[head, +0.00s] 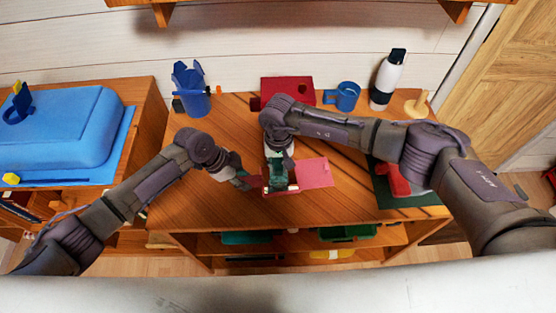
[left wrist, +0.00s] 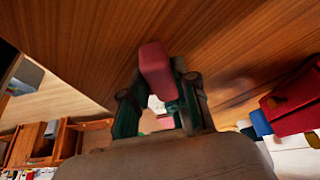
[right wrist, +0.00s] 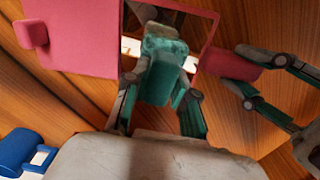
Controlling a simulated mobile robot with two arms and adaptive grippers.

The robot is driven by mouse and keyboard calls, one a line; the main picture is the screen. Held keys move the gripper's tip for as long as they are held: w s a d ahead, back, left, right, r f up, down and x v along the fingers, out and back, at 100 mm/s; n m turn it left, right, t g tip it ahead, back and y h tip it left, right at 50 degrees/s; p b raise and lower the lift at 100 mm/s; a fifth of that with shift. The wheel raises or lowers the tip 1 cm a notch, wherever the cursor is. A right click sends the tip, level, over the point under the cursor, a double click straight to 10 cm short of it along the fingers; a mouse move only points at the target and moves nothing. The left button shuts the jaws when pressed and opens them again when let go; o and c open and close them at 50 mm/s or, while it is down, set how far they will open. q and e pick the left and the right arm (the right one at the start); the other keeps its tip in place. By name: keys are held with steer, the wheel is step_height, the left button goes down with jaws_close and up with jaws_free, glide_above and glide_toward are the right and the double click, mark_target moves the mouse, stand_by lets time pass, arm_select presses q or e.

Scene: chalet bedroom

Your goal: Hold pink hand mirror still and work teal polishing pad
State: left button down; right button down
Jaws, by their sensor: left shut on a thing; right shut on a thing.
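The pink hand mirror (head: 314,173) lies at the middle of the table, its glass facing up in the right wrist view (right wrist: 196,28). My left gripper (head: 243,181) is shut on the mirror's pink handle (left wrist: 155,72), at the mirror's left side in the head view. My right gripper (head: 280,180) is shut on the teal polishing pad (right wrist: 164,72) and holds it over the mirror glass. The pad and my right gripper hide part of the glass. I cannot tell whether the pad touches the glass.
Behind stand a blue cup with objects (head: 193,98), a red box (head: 300,90), a blue mug (head: 346,96), a white bottle (head: 386,78) and a wooden peg stand (head: 418,104). A red object (head: 394,182) sits on a green mat (head: 410,203) at right, partly under my right arm.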

steer(key=shift+s+d, duration=0.15)
steer(key=shift+s, duration=1.25)
steer(key=shift+s+d, duration=0.15)
steer(key=shift+s, duration=1.2)
step_height(320, 180, up, 8)
arm_select(q)
steer(key=c, duration=0.8)
jaws_free()
